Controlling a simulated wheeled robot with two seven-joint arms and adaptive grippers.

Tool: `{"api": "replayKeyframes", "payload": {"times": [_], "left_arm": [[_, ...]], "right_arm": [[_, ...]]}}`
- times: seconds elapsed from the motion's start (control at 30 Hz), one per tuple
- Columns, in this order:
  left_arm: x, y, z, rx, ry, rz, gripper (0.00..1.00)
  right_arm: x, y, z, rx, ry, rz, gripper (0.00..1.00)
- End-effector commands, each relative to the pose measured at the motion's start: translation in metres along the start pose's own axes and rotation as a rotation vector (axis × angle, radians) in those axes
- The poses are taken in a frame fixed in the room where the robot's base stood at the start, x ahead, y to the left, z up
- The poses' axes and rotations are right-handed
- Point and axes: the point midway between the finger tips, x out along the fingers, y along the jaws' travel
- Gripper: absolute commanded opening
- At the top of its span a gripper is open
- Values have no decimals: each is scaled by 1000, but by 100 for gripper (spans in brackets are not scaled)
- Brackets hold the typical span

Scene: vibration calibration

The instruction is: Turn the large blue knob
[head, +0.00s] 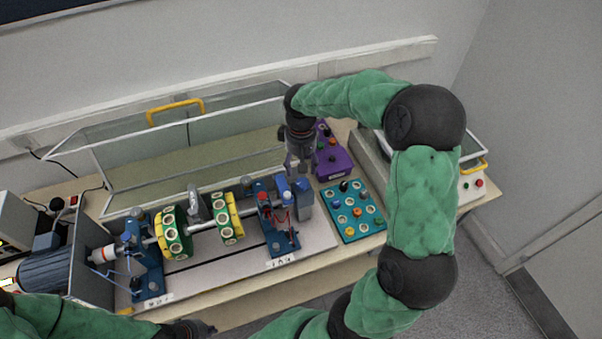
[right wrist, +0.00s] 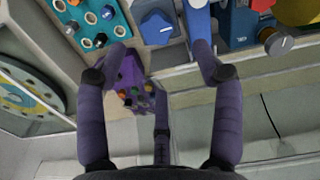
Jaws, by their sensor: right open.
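The large blue knob (head: 302,186) sits on a grey box at the right end of the shaft rig. In the right wrist view the blue knob (right wrist: 155,27) shows a light pointer line, near the top centre. My right gripper (head: 298,158) points down just behind the knob in the head view, apart from it. Its fingers (right wrist: 160,70) are spread and empty in the right wrist view, with the knob beyond their tips. My left gripper (head: 195,329) is low at the bottom edge of the head view, partly cut off, its jaws unclear.
A teal panel (head: 352,211) with several small knobs lies right of the grey box. A purple box (head: 333,163) stands behind it. Blue bearing stands (head: 276,228) and the shaft rig are to the left. A raised clear cover (head: 190,150) stands behind.

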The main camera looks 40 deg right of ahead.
Motion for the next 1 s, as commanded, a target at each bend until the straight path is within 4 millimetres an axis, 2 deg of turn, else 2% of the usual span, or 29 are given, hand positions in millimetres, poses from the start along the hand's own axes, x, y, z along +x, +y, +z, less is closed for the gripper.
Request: {"api": "replayKeyframes", "payload": {"times": [0.1,0.3,1.0], "left_arm": [[0,0,0,0,0,0,0],[0,0,0,0,0,0,0],[0,0,0,0,0,0,0]], "right_arm": [[-20,0,-1,0,3,1,67],[-38,-1,-1,-1,1,0,67],[-41,0,-1,-1,0,0,67]]}}
